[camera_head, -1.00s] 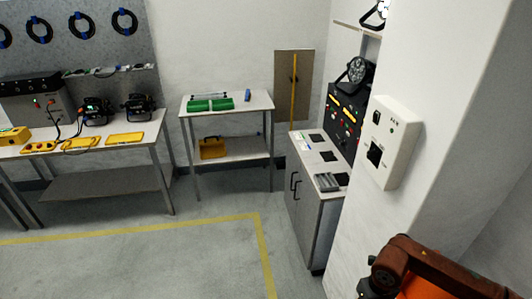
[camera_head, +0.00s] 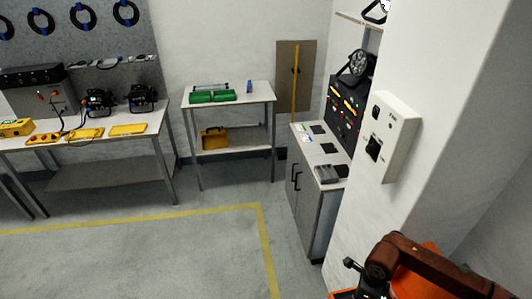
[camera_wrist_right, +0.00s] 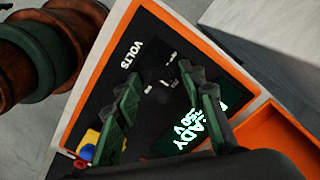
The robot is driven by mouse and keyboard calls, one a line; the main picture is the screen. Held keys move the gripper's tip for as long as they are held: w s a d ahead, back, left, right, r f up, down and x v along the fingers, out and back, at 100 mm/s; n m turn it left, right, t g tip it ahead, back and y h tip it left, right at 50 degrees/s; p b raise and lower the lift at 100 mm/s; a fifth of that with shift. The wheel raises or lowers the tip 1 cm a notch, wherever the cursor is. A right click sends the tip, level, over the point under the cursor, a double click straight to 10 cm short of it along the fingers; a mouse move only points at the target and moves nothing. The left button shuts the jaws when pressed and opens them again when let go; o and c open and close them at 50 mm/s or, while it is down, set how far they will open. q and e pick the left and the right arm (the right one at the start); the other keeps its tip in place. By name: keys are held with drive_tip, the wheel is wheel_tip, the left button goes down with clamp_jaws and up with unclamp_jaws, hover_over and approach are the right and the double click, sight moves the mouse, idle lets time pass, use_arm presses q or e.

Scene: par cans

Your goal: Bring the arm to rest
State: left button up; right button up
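My right arm (camera_head: 430,264) comes in at the lower right of the head view, bent over an orange surface (camera_head: 408,283). Beyond the fingers is an orange-rimmed case (camera_wrist_right: 97,72) with a dark panel marked "VOLTS" and a lit green display (camera_wrist_right: 188,132). I cannot tell whether the fingers touch the panel. My left gripper is not in view.
A white wall box with a black switch (camera_head: 388,137) is on the pillar by my right arm. A grey cabinet (camera_head: 313,205) stands behind it. A small table (camera_head: 261,93) and a workbench (camera_head: 60,150) stand farther back. The floor ahead (camera_head: 150,255) is clear.

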drive_tip(key=n+p, duration=0.1)
drive_tip(key=n, duration=0.3)
drive_tip(key=shift+r+p, duration=0.15)
drive_tip(key=shift+p, duration=0.15)
drive_tip(key=n+p, duration=0.2)
drive_tip(key=n, duration=0.1)
drive_tip(key=shift+n, duration=0.4)
drive_tip(key=shift+r, duration=0.4)
